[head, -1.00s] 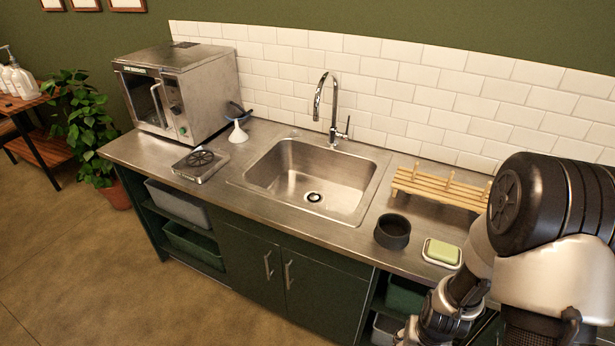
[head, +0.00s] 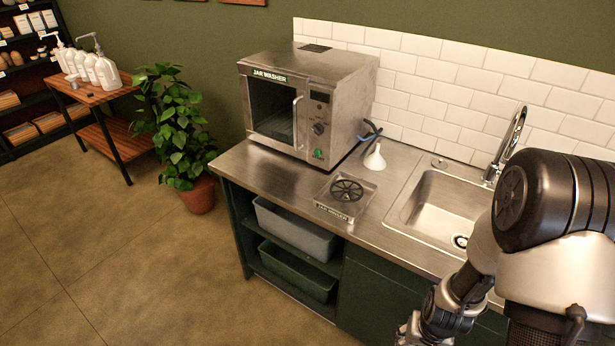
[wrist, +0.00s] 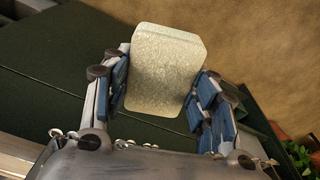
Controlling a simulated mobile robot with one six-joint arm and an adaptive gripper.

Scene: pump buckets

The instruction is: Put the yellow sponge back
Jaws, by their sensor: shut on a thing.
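My gripper (wrist: 163,78) is shut on a pale, yellowish-green sponge (wrist: 166,50) in the wrist view. The sponge is a rounded block with a speckled face, squeezed between the blue finger pads and sticking out past the fingertips. Dark green cabinet surfaces and brown floor show behind it. In the head view only my arm shows at the lower right, and the sponge cannot be made out there.
The steel counter holds the jar washer (head: 308,100), a rinser plate (head: 346,192), a white funnel (head: 375,158) and a sink (head: 425,215). Open shelves with a grey bin (head: 295,228) and a green bin (head: 298,268) are below. A plant (head: 178,125) and a wooden cart (head: 110,85) stand left of it. The floor in front is clear.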

